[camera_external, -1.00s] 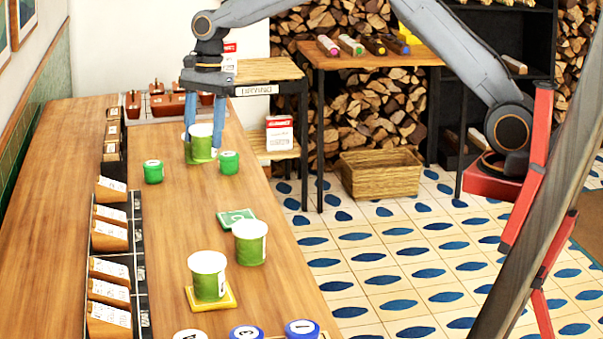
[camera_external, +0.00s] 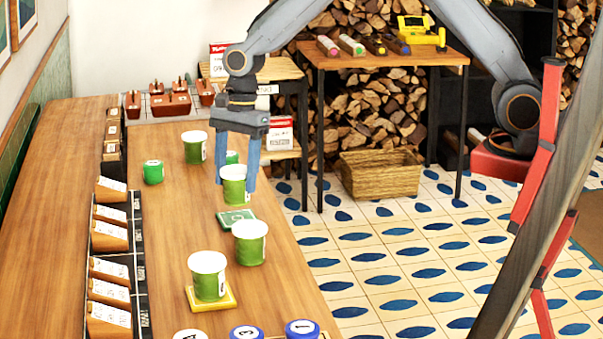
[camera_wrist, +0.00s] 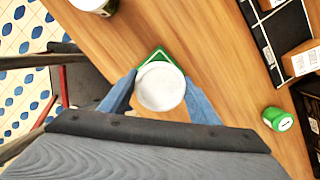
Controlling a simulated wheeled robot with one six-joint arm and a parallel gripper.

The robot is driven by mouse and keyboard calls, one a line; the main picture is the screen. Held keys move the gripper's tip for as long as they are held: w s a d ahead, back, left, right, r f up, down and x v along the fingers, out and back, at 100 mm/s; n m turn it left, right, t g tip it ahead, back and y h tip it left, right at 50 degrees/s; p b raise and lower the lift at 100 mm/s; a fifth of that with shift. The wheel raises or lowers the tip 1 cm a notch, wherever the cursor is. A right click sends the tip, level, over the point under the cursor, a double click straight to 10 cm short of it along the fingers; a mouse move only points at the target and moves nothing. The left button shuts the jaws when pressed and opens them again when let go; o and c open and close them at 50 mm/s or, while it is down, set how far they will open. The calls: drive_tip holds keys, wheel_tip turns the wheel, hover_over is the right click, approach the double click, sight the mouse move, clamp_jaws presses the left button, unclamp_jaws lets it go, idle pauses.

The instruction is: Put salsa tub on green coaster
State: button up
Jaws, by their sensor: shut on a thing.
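My gripper (camera_external: 236,183) is shut on a green tub (camera_external: 233,186) with a white lid, held upright. Its label is too small to read. The green coaster (camera_external: 236,219) lies on the counter just below and nearer the camera, with the tub's base close to its far edge; I cannot tell the exact gap. In the wrist view the tub's lid (camera_wrist: 160,87) sits between the fingers and hides most of the green coaster (camera_wrist: 153,55). Similar green tubs stand at the back (camera_external: 194,148), just in front of the coaster (camera_external: 249,243), and on a yellow coaster (camera_external: 208,276).
Small green jars (camera_external: 153,172) (camera_external: 232,157) stand on the counter (camera_external: 165,225) behind the coaster. Card holders (camera_external: 109,236) line its left side. White-topped and blue-lidded jars (camera_external: 302,329) stand at the near end. The counter left of the coaster is clear.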

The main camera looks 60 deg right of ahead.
sight(236, 191)
drive_tip(key=shift+f+p, duration=0.5)
drive_tip(key=shift+f, duration=1.35)
drive_tip(key=shift+f, duration=0.15)
drive_tip(key=o, duration=1.2)
drive_tip(key=r+b, duration=0.1)
drive_tip(key=r, duration=0.3)
drive_tip(key=d+r+b, duration=0.1)
drive_tip(key=r, duration=0.3)
drive_tip(key=r+b, duration=0.1)
drive_tip(key=r, duration=0.3)
drive_tip(key=shift+d+r+b, duration=0.1)
drive_tip(key=shift+d+b, duration=0.25)
drive_tip(key=shift+d, duration=0.05)
drive_tip(key=s+d+f+n, duration=0.2)
drive_tip(key=s+d+n, duration=0.4)
drive_tip(key=d, duration=0.2)
drive_tip(key=s+d+f+n+t+h, duration=0.1)
drive_tip(key=s+d+f+n, duration=0.2)
drive_tip(key=s+d+n, duration=0.3)
drive_tip(key=s+d+f+n, duration=0.3)
drive_tip(key=s+d+n, duration=0.3)
drive_tip(key=s+d, duration=0.2)
drive_tip(key=shift+s+d+f+h, duration=0.1)
drive_tip(key=shift+d+h, duration=0.1)
drive_tip(key=shift+d, duration=0.4)
drive_tip(key=shift+s+d+f+h, duration=0.1)
drive_tip(key=shift+d+h, duration=0.1)
drive_tip(key=shift+d, duration=0.35)
